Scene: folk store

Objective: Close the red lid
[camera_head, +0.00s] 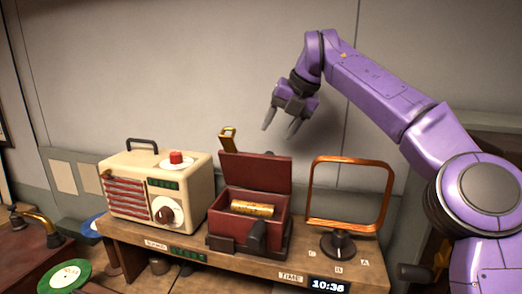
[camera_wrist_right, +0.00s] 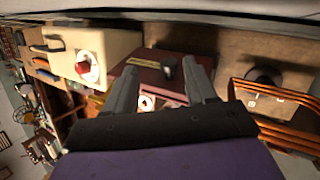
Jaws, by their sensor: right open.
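The red lid (camera_head: 255,171) stands open, upright at the back of a dark red box (camera_head: 233,244) on the wooden bench. A golden cylinder (camera_head: 252,208) lies inside the box. My right gripper (camera_head: 281,130) is open and empty, above and behind the lid, with its fingers pointing down and apart from it. In the right wrist view, the two fingers (camera_wrist_right: 165,68) are spread in front of the dark red box and lid area, which they partly cover. My left gripper is not in view.
A cream radio-like device (camera_head: 190,180) with a red knob stands left of the box. A copper loop (camera_head: 350,160) on a black dial stands at its right. A brass piece (camera_head: 228,138) rises behind the lid. The bench (camera_head: 210,264) carries a clock display in front. Space above is clear.

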